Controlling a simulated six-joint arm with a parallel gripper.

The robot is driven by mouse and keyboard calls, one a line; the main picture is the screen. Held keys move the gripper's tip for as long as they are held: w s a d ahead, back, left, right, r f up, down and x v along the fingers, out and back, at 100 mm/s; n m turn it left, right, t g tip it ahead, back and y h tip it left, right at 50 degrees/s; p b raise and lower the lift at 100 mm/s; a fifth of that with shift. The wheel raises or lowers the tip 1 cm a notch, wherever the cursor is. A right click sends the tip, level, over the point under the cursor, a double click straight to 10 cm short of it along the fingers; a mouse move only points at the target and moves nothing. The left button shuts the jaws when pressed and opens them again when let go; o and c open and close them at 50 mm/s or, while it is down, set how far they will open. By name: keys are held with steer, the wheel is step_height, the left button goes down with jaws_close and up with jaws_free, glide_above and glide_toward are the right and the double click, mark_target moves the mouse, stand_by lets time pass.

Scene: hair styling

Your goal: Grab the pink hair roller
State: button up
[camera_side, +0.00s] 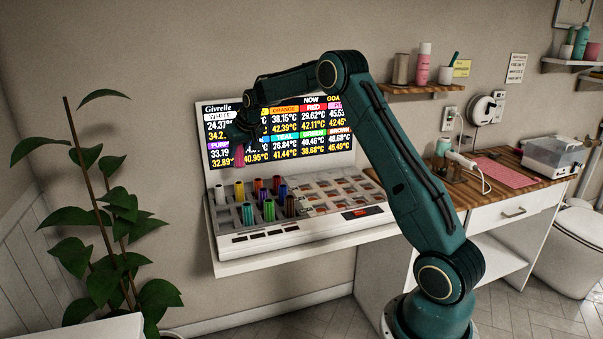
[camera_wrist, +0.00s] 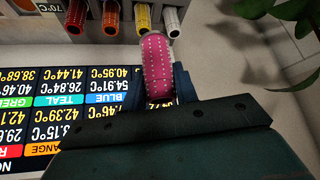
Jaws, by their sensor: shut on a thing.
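The pink hair roller (camera_wrist: 157,68) is held in my gripper (camera_wrist: 160,88). It is pink with rows of pale dots in the wrist view. In the side view the pink roller (camera_side: 239,155) hangs below my gripper (camera_side: 240,142), in front of the lit display and above the roller tray. My gripper is shut on it. Its lower end appears clear of the tray in the side view. The fingers are partly hidden behind the wrist body in the wrist view.
The white roller tray (camera_side: 290,231) holds several coloured rollers, including a white one (camera_side: 219,195) and a yellow one (camera_side: 239,191). The lit display (camera_side: 311,140) stands behind. A plant (camera_side: 103,220) is at the left. A wooden counter (camera_side: 462,190) is at the right.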

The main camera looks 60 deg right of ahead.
steer(key=shift+r, duration=1.55)
